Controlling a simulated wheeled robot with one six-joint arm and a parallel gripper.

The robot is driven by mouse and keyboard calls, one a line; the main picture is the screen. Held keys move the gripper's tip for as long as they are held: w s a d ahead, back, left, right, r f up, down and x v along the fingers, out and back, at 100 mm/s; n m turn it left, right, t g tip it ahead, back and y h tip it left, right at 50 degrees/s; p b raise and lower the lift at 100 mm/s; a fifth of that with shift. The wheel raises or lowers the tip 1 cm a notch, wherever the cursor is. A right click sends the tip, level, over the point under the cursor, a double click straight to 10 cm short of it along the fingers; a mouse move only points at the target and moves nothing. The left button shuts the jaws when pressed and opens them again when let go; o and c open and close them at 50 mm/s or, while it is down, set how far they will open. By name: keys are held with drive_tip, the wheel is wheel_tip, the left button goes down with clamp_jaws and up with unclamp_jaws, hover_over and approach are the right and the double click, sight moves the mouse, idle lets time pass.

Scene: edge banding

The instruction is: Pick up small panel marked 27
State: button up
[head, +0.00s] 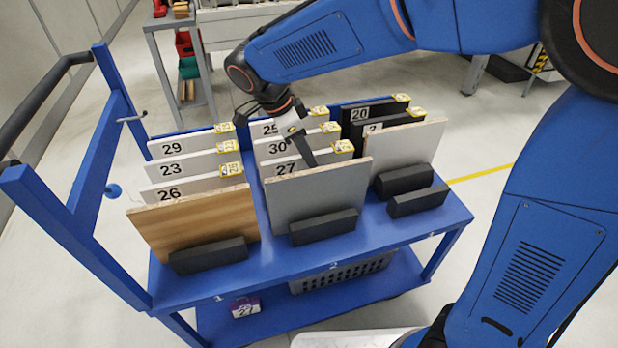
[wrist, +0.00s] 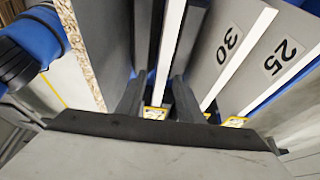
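The small panel marked 27 (head: 287,169) is white and stands upright in the middle column of the cart, behind a larger grey panel. My gripper (head: 310,158) is above it, pointing down, with one dark finger showing in front of its face. In the wrist view, the white top edge of panel 27 (wrist: 168,45), with a yellow tag near one end, runs between my two fingers (wrist: 158,88). The fingers are apart, with a gap visible on each side of the edge. The lower part of the panel is hidden.
Panel 30 (head: 277,149) stands close behind, with panel 25 (head: 270,130) further back. The grey panel (head: 318,195) stands close in front. Panels 29, 23 and 26 (head: 170,194) are on the left, black panels on the right. The blue cart (head: 300,262) has a side handle.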

drive_tip(key=shift+x, duration=2.9)
clamp_jaws()
